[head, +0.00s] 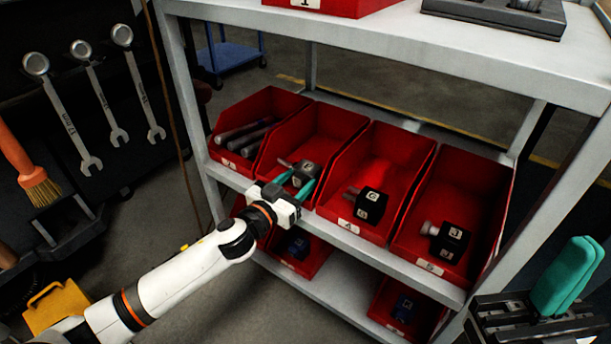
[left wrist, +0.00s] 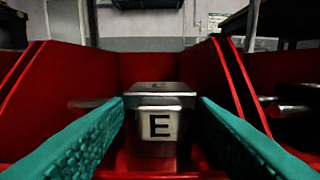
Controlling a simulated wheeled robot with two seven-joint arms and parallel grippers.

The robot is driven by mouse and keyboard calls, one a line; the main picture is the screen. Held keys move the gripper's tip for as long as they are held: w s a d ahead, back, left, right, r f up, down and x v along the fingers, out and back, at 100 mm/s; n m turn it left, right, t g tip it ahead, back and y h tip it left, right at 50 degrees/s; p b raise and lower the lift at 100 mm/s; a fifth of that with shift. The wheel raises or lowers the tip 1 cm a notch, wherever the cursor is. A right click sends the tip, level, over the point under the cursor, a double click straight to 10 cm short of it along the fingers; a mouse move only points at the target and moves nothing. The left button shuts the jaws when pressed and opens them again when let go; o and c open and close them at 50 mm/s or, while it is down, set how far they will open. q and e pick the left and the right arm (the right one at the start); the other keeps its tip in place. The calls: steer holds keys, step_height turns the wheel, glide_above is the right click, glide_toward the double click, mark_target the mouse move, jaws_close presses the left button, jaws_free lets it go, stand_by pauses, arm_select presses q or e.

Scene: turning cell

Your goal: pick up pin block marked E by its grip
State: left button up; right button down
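The pin block marked E (left wrist: 158,105) is a grey metal block with a black E on its pale front face. It sits in a red bin on the middle shelf; it also shows in the head view (head: 307,173). My left gripper (head: 294,185) is at the front of that bin, with its teal fingers reaching in. In the left wrist view its open fingers (left wrist: 160,112) stand on either side of the block's front; whether they touch it I cannot tell. My right gripper (head: 567,278) is at the lower right, its teal fingers together and empty.
Neighbouring red bins hold rods (head: 247,134), a dark block with a pin (head: 370,206) and another dark block (head: 450,240). The bin walls rise close on both sides. The upper shelf (head: 440,50) overhangs the bins. Wrenches (head: 97,95) hang at the left.

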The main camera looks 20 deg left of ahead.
arm_select(q)
jaws_close()
steer(key=shift+r, duration=0.2)
